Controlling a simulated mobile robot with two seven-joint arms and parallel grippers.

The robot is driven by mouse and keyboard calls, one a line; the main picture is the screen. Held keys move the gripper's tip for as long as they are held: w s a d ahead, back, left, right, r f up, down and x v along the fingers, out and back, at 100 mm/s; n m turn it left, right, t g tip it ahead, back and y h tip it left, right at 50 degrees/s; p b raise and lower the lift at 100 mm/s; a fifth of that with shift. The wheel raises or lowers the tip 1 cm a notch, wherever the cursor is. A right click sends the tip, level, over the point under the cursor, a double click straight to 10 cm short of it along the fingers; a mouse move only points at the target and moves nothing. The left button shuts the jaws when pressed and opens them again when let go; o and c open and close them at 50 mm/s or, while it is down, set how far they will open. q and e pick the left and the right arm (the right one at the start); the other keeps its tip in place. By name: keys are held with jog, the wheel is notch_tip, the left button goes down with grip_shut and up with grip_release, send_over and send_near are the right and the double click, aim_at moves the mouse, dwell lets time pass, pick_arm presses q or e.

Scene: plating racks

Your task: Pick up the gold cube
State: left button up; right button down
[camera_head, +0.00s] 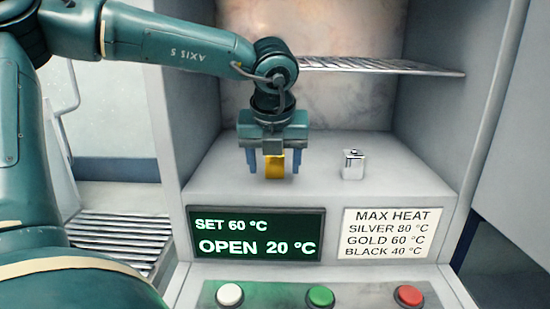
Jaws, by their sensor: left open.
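The gold cube (275,166) sits on the grey floor of the open chamber, left of its middle. My left gripper (272,165) points down over it, with its blue fingers on the left and right of the cube. The fingers are open, with a small gap showing on the cube's left side; contact on the right is hard to tell. The cube's top is hidden by the gripper body. My right gripper is not in view.
A silver cube (353,165) stands right of the gold one, clear of my gripper. A wire rack (385,67) spans the chamber above. A display (256,234) reads SET 60 °C, OPEN 20 °C. A heat-limit label (390,233) and white, green and red buttons are in front.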

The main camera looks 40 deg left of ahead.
pick_arm(q)
jog(key=w+a+p, duration=0.1)
jog(key=w, duration=0.1)
jog(key=w+a+p, duration=0.1)
jog(key=w+a, duration=0.1)
jog(key=shift+a+f, duration=0.15)
jog(key=shift+a, duration=0.1)
jog(key=shift+f, duration=0.4)
jog(key=shift+w, duration=0.1)
grip_shut()
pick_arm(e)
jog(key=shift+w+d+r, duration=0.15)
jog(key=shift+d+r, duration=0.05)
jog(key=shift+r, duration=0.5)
pick_arm(q)
jog(key=shift+r, duration=0.1)
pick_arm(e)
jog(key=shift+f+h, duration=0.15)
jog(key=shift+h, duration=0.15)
